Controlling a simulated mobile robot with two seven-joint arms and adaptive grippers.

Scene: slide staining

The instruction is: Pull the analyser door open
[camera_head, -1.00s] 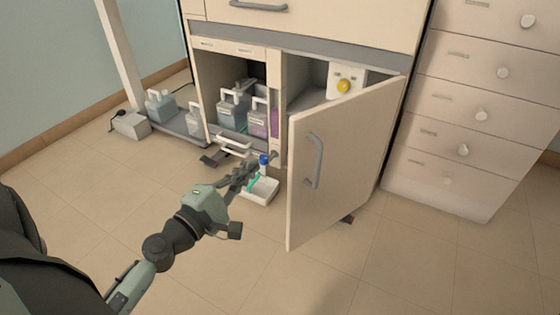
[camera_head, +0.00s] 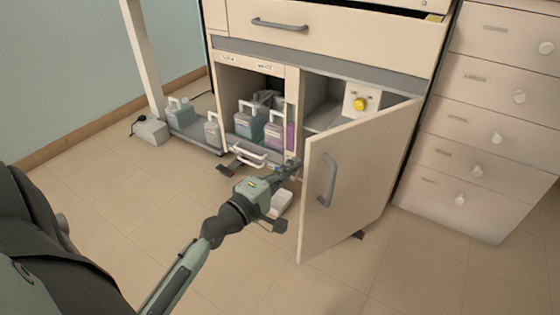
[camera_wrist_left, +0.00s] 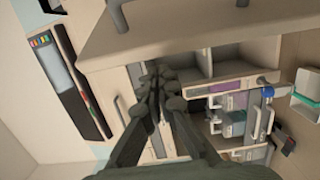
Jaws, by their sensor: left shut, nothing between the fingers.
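The analyser door (camera_head: 362,170) is a cream panel that stands ajar at the lower right of the cabinet, with a grey bar handle (camera_head: 328,180) on its outer face. Part of the compartment behind it shows. My left gripper (camera_head: 293,168) is shut and empty, its tips close to the door's free edge on the opening side; I cannot tell if they touch. In the left wrist view the shut fingers (camera_wrist_left: 155,80) point towards the cabinet, below a pale panel in the foreground. My right gripper is not in view.
Bottles (camera_head: 250,122) stand in the open left compartment, with a white pull handle (camera_head: 250,157) low in front. A small white tray (camera_head: 282,203) lies on the floor, partly hidden by my gripper. A yellow knob (camera_head: 360,104) shows inside. Drawers (camera_head: 480,130) stand at right.

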